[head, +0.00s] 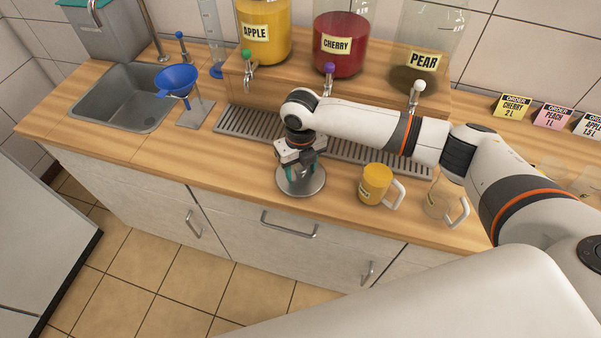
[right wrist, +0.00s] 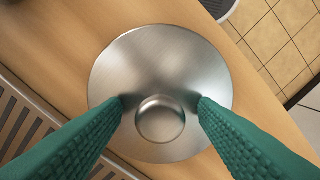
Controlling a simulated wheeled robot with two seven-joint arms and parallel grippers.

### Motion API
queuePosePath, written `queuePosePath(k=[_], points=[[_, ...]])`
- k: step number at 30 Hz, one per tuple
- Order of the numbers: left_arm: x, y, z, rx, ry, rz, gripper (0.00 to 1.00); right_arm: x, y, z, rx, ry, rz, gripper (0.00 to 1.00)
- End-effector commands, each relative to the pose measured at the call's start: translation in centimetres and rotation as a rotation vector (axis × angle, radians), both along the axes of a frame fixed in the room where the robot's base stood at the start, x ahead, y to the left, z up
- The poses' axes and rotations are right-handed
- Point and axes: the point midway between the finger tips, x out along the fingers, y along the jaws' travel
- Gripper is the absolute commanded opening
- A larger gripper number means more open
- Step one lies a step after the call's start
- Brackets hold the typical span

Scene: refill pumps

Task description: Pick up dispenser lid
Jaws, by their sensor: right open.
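The dispenser lid (head: 301,182) is a round brushed-metal disc lying on the wooden counter near its front edge. In the right wrist view the lid (right wrist: 160,75) fills the middle, with a round metal knob (right wrist: 160,122) on top. My right gripper (head: 299,170) is directly above the lid, pointing down. Its two green fingers (right wrist: 160,100) are open, one on each side of the knob, with a gap visible between them and it. Whether the fingertips touch the lid's top I cannot tell. My left gripper is not in view.
A yellow mug (head: 375,184) and a clear mug (head: 438,199) stand right of the lid. A drip grate (head: 245,125) lies behind, below the apple (head: 264,30), cherry (head: 340,45) and pear (head: 424,45) dispensers. A blue funnel (head: 176,80) stands by the sink (head: 125,95).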

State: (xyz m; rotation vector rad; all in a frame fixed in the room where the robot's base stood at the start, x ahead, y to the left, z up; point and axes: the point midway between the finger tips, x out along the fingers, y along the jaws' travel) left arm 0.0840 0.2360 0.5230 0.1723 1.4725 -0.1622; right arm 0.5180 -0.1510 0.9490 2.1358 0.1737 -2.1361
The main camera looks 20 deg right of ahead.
Motion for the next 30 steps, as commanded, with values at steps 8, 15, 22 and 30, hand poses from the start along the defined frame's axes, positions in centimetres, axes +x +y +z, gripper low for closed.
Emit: queuePosePath(k=[8, 15, 22, 30], points=[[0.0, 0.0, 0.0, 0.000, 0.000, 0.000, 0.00, 0.0, 0.0, 0.0, 0.000, 0.000, 0.000, 0.16], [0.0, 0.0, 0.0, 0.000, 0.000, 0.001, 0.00, 0.0, 0.0, 0.1, 0.000, -0.001, -0.001, 0.05], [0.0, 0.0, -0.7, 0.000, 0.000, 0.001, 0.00, 0.2, 0.0, 2.0, 0.003, -0.005, 0.000, 0.05], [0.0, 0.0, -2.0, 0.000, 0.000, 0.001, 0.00, 0.2, 0.0, 7.4, 0.001, -0.005, 0.000, 0.05]])
